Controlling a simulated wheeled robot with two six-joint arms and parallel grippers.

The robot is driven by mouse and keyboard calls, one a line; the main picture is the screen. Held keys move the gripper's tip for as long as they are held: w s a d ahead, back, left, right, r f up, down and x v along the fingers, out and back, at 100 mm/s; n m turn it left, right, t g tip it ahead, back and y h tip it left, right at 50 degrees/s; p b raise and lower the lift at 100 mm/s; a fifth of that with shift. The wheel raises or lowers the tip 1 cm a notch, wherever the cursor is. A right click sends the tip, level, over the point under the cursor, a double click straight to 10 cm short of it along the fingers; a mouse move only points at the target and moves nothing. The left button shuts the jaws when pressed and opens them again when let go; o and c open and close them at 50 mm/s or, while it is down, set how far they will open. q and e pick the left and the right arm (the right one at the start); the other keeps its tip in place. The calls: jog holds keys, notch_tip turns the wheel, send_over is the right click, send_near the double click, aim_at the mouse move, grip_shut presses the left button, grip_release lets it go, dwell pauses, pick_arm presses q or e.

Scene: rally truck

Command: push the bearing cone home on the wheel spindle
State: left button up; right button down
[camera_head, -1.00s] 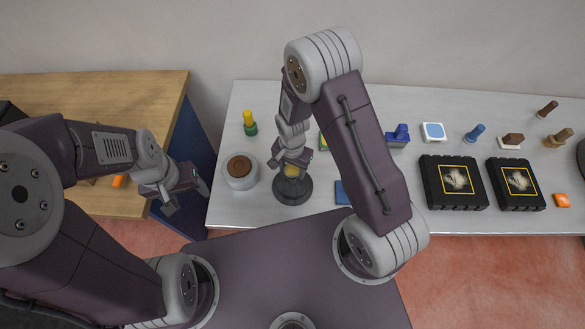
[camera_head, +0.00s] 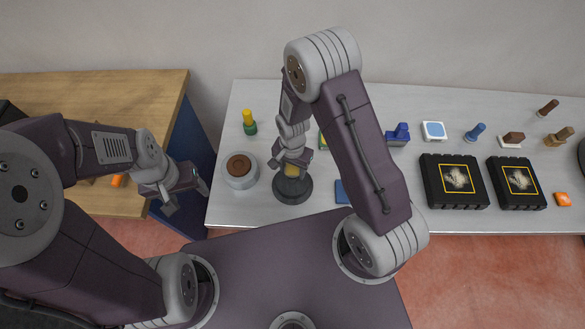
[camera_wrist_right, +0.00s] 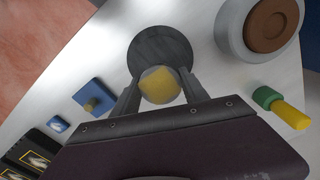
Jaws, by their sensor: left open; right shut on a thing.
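The wheel spindle's round dark base (camera_head: 293,188) stands on the grey bench, and it shows as a dark disc in the right wrist view (camera_wrist_right: 158,45). A yellow piece, seemingly the bearing cone (camera_wrist_right: 160,86), sits between the fingers of my right gripper (camera_wrist_right: 158,92). My right gripper (camera_head: 292,163) is shut on this piece over the base. The fingers partly hide where the piece meets the spindle, so I cannot tell how far down it sits. My left gripper (camera_head: 188,194) is open and empty, left of the bench and away from the spindle.
A pale round container with a brown top (camera_head: 241,171) stands just left of the spindle. A green and yellow peg (camera_head: 249,122) is behind it. A blue flat piece (camera_head: 342,191) lies to the right. Two black boxes (camera_head: 453,182) (camera_head: 516,184) and small parts fill the right side.

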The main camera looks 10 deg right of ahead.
jog(key=shift+f+b, duration=1.75)
jog(key=shift+f, duration=0.6)
jog(key=c, duration=0.5)
grip_release()
jog(key=shift+r, duration=0.15)
notch_tip(320, 180, up, 9)
jog(key=shift+f+b, duration=0.1)
jog(key=shift+b, duration=0.2)
